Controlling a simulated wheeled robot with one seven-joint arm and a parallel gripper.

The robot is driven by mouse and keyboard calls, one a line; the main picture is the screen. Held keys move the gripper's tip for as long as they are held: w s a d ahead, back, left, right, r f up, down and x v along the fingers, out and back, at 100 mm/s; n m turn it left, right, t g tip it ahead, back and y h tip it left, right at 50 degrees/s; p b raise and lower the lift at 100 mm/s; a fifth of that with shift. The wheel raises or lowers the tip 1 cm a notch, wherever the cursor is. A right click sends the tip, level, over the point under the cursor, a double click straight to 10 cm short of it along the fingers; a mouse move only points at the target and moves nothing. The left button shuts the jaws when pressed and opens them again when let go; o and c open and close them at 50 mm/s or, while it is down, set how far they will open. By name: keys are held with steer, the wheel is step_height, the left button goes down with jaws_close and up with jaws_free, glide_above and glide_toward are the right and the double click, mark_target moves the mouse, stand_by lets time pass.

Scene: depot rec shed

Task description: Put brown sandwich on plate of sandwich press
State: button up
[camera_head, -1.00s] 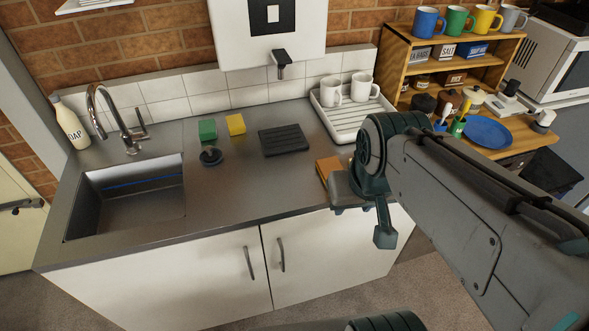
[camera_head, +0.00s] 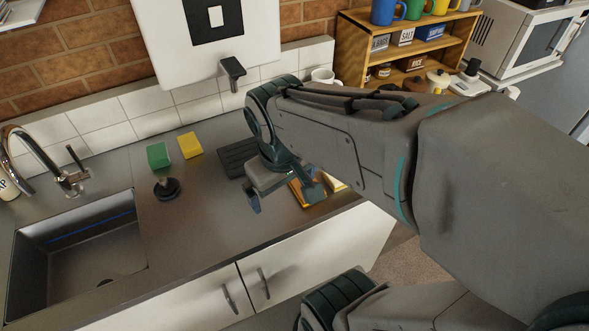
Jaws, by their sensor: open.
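A brown slab (camera_head: 298,194), which looks like the brown sandwich, lies on the steel counter towards its front edge, partly hidden by my gripper. My gripper (camera_head: 282,197) is open, with its fingers apart above the counter just left of and over the slab. I see nothing held in it. A dark ridged plate (camera_head: 236,154) lies flat on the counter behind my gripper. It may be the plate of the sandwich press, but I cannot tell for sure. My arm hides its right part.
A sink (camera_head: 80,255) with a tap is at left. A green block (camera_head: 158,156), a yellow block (camera_head: 190,145) and a dark round object (camera_head: 167,188) stand between sink and plate. A pale yellowish thing (camera_head: 336,184) shows beside the slab. A wooden shelf (camera_head: 352,45) stands behind.

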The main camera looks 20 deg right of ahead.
steer(key=w+f+n+h+b, duration=0.2)
steer(key=w+f+n+h, duration=0.1)
steer(key=f+n+h, duration=0.1)
steer(key=w+f+n+g+h+b, duration=0.1)
steer(key=w+f+n+h, duration=0.3)
steer(key=f+n, duration=0.1)
steer(key=w+a+f+n+g+h+b, duration=0.1)
steer(key=w+f+n+h+b, duration=0.1)
steer(key=w+f+n+h, duration=0.1)
steer(key=shift+w+f+n+h+b, duration=0.15)
steer(key=shift+w+f+n+h, duration=0.1)
steer(key=shift+f+n, duration=0.55)
steer(key=shift+w+f+n+h+b, duration=0.2)
steer(key=shift+f+n, duration=0.3)
steer(key=shift+n, duration=0.5)
steer(key=shift+w+a+f+h, duration=0.1)
steer(key=shift+w+a+h, duration=0.05)
steer(key=shift+h, duration=0.1)
steer(key=shift+w+f+n, duration=0.15)
steer(key=shift+n, duration=0.25)
steer(key=x, duration=0.6)
steer(key=p+x, duration=0.1)
steer(key=x, duration=0.6)
steer(key=shift+w+d, duration=0.25)
steer(key=shift+d, duration=0.15)
steer(key=shift+c, duration=0.3)
steer(key=c, duration=0.4)
